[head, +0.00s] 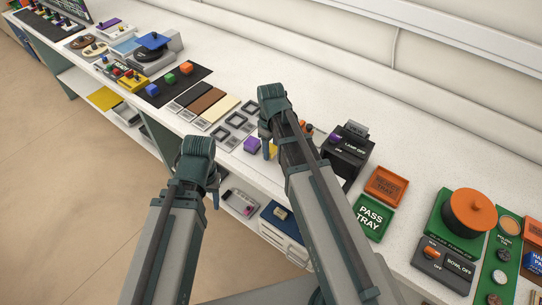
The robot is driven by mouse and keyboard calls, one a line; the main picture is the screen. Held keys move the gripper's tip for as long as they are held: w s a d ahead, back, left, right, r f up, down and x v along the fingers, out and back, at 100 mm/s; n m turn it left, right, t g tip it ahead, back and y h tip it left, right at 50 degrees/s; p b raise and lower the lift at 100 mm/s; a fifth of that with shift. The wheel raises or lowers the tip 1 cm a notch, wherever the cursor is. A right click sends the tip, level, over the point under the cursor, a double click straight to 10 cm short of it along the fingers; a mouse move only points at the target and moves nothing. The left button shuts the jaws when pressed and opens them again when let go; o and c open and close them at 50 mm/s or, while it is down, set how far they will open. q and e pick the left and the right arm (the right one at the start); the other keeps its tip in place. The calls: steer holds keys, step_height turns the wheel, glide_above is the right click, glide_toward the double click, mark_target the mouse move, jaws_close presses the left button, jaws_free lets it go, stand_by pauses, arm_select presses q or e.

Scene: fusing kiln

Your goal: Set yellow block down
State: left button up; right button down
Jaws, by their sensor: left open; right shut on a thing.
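A small yellow block (273,151) shows partly behind my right gripper (268,150), low over the white counter. The gripper's fingers are shut on it, and my arm hides much of it. I cannot tell whether the block touches the counter. A purple block (251,145) sits just left of the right gripper. My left gripper (213,196) is open and empty in front of the counter's edge; its fingers are partly hidden by the wrist.
Square grey frames (235,119) lie left of the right gripper. A black mat (180,90) with blue, green and orange blocks is further left.

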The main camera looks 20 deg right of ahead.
mark_target(271, 148)
step_height(271, 148, down, 2)
steer(key=shift+f+b, duration=0.15)
steer(key=shift+b, duration=0.5)
arm_select(q)
step_height(271, 148, down, 2)
steer(key=shift+f, duration=0.15)
arm_select(e)
steer(key=shift+c, duration=1.6)
jaws_free()
step_height(271, 148, up, 12)
steer(key=p, duration=1.2)
steer(key=shift+r, duration=0.2)
arm_select(q)
step_height(271, 148, up, 12)
arm_select(e)
steer(key=s+a+m+h, duration=0.1)
steer(key=s+a+m, duration=0.2)
steer(key=s+a, duration=0.7)
steer(key=s, duration=0.4)
steer(key=shift+a+m, duration=0.3)
steer(key=shift+m, duration=0.1)
